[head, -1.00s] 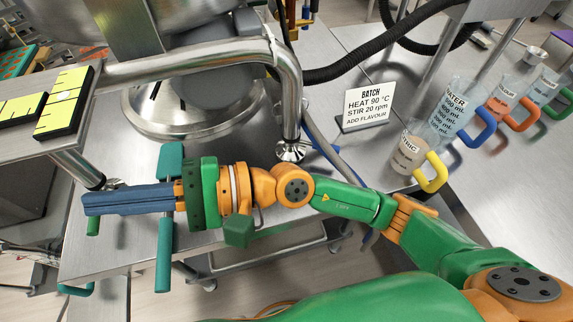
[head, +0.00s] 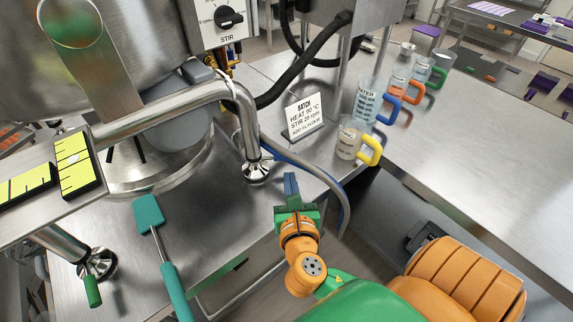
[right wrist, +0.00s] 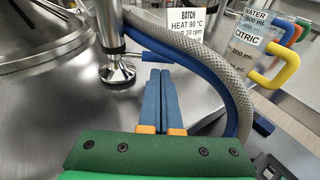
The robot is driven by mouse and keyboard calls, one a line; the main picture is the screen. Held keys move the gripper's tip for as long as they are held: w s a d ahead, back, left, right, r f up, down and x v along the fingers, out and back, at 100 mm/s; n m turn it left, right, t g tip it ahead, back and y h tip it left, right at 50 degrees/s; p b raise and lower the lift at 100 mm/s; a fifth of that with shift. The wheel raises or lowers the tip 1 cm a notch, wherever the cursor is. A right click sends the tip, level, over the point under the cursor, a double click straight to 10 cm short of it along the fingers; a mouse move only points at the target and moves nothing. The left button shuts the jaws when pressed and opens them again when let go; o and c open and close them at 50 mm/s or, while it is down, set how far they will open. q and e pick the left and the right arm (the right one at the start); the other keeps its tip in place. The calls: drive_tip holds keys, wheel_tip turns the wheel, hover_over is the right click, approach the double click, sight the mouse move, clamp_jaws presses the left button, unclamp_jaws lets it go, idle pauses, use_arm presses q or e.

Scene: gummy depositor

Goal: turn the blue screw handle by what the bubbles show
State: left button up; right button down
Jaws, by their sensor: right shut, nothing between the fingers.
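The blue screw handle (right wrist: 155,57) shows in the right wrist view as a short blue bar beside the steel levelling foot (right wrist: 117,70). In the head view that foot (head: 256,168) stands on the steel table, and the handle is hard to tell from the blue hose. Two yellow bubble levels, one left (head: 27,187) and one right (head: 76,166), lie at the head view's left. A pale bubble shows near the right level's middle; the left one's bubble is unclear. My right gripper (head: 291,185) is shut and empty, just in front of the foot, apart from the handle.
A grey braided hose (right wrist: 225,75) and blue hose curve close right of my gripper. A batch card (head: 304,115) and several mugs, including a yellow-handled one (head: 352,140), stand behind. A teal spatula (head: 160,250) lies left.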

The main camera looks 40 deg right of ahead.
sight(286, 158)
drive_tip(key=x, duration=0.5)
drive_tip(key=shift+w+d, duration=0.15)
drive_tip(key=shift+w, duration=0.1)
drive_tip(key=shift+r+p, duration=0.1)
drive_tip(key=shift+p, duration=0.3)
drive_tip(key=shift+w+d+r+n+p, duration=0.1)
drive_tip(key=shift+w+d+n+p, duration=0.2)
drive_tip(key=shift+p, duration=0.2)
drive_tip(key=shift+w+y, duration=0.15)
drive_tip(key=shift+y, duration=0.15)
drive_tip(key=shift+f+t, duration=0.3)
